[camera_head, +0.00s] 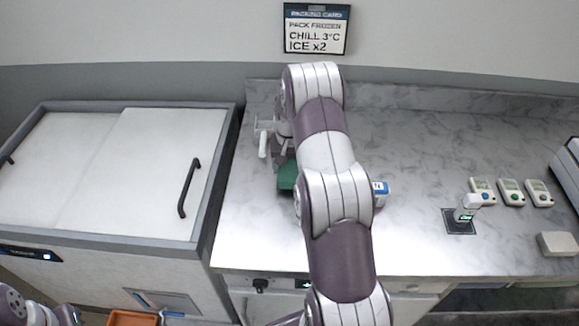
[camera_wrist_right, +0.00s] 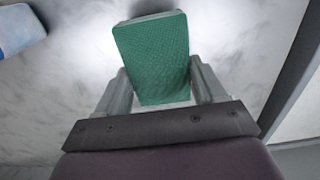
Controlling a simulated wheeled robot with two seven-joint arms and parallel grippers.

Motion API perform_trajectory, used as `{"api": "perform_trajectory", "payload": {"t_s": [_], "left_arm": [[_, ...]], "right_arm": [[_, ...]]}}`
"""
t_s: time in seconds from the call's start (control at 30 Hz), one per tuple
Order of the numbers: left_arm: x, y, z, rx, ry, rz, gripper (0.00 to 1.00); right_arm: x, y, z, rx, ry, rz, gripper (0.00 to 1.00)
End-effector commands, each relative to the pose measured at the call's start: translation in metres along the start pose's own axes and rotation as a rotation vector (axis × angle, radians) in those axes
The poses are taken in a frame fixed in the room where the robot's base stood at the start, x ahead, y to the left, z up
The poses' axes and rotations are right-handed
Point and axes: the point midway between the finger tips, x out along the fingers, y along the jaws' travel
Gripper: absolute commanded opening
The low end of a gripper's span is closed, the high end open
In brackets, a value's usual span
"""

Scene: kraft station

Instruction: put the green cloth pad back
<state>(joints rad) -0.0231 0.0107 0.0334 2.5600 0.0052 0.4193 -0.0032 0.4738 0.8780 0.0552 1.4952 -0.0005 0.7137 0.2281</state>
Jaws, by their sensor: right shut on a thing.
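The green cloth pad (camera_head: 287,174) shows in the head view at the left part of the counter, partly hidden behind my right arm. In the right wrist view the pad (camera_wrist_right: 152,50) stands out between the two fingers of my right gripper (camera_wrist_right: 160,82), which is shut on it. Pale marbled counter surface shows behind the pad; I cannot tell whether the pad touches it. In the head view my right arm hides much of the right gripper. Part of my left arm shows at the lower left corner, but its gripper is out of view.
A blue-and-white pack (camera_head: 380,192) stands right of my arm. Farther right are several small devices with buttons (camera_head: 511,192), a small stand (camera_head: 466,210) and a pale block (camera_head: 557,244). A white-lidded chest (camera_head: 145,165) stands left of the counter (camera_head: 425,150). The counter's centre back is clear.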

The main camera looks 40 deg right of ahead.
Motion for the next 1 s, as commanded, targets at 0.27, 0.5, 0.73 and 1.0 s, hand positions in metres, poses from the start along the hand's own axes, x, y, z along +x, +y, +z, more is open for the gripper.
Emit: {"api": "perform_trajectory", "payload": {"t_s": [0.27, 0.5, 0.73, 1.0], "left_arm": [[-0.006, 0.0, -0.001, 0.0, 0.0, 0.0, 0.0], [-0.004, 0.0, 0.0, 0.0, 0.0, 0.0, 0.0], [-0.004, 0.0, -0.001, 0.0, 0.0, 0.0, 0.0], [0.002, 0.0, 0.0, 0.0, 0.0, 0.0, 0.0]], "right_arm": [[0.018, 0.0, 0.0, -0.001, 0.002, -0.001, 0.36], [0.021, 0.0, 0.0, -0.001, 0.002, -0.001, 0.79], [0.021, 0.0, 0.0, -0.001, 0.002, 0.0, 0.95], [-0.002, 0.0, -0.001, -0.001, 0.006, -0.001, 0.95]]}}
